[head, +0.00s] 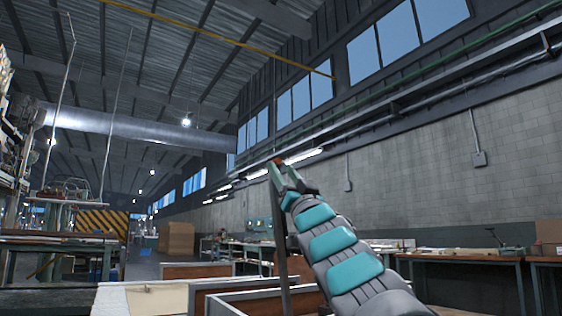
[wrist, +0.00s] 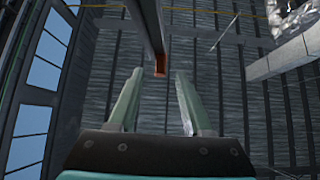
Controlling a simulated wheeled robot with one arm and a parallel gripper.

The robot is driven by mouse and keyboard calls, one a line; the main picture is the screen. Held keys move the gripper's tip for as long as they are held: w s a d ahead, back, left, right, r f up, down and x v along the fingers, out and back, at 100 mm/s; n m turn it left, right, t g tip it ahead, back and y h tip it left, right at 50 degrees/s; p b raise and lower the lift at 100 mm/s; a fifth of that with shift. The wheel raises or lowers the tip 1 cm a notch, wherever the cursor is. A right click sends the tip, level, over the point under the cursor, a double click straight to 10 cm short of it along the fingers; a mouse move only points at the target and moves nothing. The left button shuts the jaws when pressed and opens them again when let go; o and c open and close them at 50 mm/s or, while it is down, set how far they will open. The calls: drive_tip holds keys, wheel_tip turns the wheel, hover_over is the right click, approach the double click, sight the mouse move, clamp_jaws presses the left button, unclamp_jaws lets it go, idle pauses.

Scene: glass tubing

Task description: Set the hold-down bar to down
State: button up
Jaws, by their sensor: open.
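The hold-down bar (head: 279,235) looks like a long, thin dark grey bar. In the head view it stands nearly upright, with a red end at the top beside my gripper (head: 283,171). In the wrist view the bar (wrist: 146,25) comes in from the top edge, and its orange-red end lies in line with the gap between the fingertips of my gripper (wrist: 160,74). The fingers are apart with nothing clamped between them. I cannot tell whether the bar's end is between the fingers or just beyond them. The bar's foot is not clearly seen.
Wood-sided bins or crates (head: 250,300) stand low around the bar's lower part. A pale tabletop (head: 150,299) is at the lower left. Workbenches (head: 460,257) line the right wall. The air around my gripper looks clear apart from the bar.

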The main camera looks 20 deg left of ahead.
drive_tip(key=p+x, duration=0.5)
drive_tip(key=x, duration=0.1)
drive_tip(key=shift+a+r, duration=0.2)
drive_tip(key=shift+r, duration=0.15)
drive_tip(key=shift+w+a+r+p, duration=0.25)
drive_tip(key=shift+w+a+p, duration=0.05)
drive_tip(key=shift+w+p, duration=0.1)
drive_tip(key=shift+c, duration=0.3)
clamp_jaws()
